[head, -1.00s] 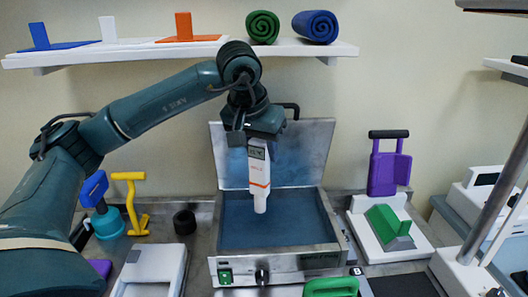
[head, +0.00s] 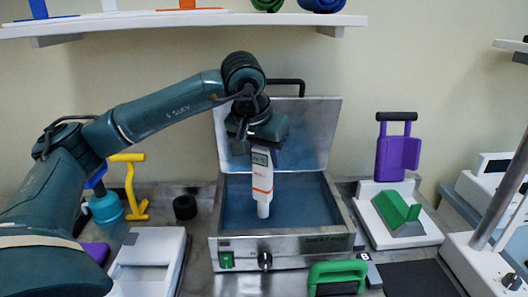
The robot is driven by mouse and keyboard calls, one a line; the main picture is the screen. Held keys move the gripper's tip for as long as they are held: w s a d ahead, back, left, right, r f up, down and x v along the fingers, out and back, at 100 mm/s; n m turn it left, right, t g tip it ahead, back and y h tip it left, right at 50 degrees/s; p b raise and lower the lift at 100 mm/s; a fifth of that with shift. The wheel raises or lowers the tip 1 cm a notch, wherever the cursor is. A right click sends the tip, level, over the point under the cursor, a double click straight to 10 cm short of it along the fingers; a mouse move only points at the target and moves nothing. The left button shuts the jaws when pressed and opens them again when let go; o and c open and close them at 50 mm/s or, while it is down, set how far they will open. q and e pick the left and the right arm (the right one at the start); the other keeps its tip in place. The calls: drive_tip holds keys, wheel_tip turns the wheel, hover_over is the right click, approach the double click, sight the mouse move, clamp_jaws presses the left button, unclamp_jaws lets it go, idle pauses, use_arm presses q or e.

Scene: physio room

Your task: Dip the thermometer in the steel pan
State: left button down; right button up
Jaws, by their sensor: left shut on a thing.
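The steel pan (head: 352,228) is an open rectangular steel bath with a blue interior, its lid (head: 308,125) raised at the back. A green switch and a black knob are on its front. The thermometer (head: 262,178), white with orange bands and a small display, hangs upright from my left gripper (head: 260,143), which is shut on its top. Its lower tip shows in front of the blue interior; I cannot tell whether it touches the contents. My right gripper is not in view.
A green handle (head: 337,272) stands before the pan. Left are a black ring (head: 185,207), a yellow tool (head: 130,187), a teal pot (head: 105,207) and a white tray (head: 148,262). Right are a green wedge (head: 398,210) and a purple holder (head: 397,157). A shelf (head: 180,22) runs above.

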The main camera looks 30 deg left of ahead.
sight(264, 173)
use_arm(q)
drive_tip(key=shift+f+b, duration=1.2)
drive_tip(key=shift+f, duration=0.6)
drive_tip(key=shift+f+b, duration=0.4)
drive_tip(key=shift+f, duration=0.1)
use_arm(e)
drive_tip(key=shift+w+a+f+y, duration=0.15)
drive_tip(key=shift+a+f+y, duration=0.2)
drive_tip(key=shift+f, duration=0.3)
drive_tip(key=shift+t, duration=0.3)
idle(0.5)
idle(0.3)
